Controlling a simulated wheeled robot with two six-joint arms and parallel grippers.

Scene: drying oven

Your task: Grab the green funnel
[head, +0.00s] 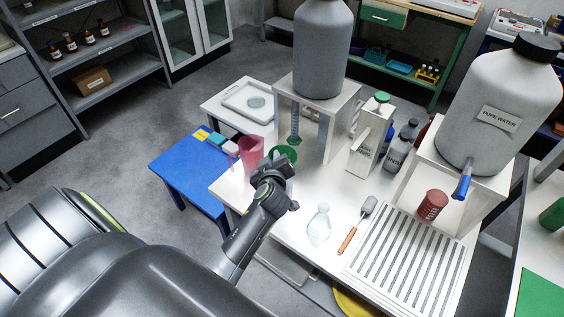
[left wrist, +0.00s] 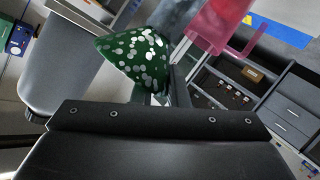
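The green funnel (head: 284,152) is near the white table's left edge, just beyond my left gripper (head: 274,168) in the head view. The gripper and wrist hide part of it. In the left wrist view the funnel (left wrist: 135,52) shows large, green with white spots, directly in front of the gripper. Only a small part of the fingers shows there, beside the funnel's lower end. I cannot tell whether they touch or grip it. My right gripper is not in view.
A pink pitcher (head: 247,153) stands close left of the funnel, and a graduated cylinder (head: 294,126) just behind it. A white stand (head: 340,105) with a large grey bottle (head: 322,50) rises behind right. A clear flask (head: 319,226) stands in front right.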

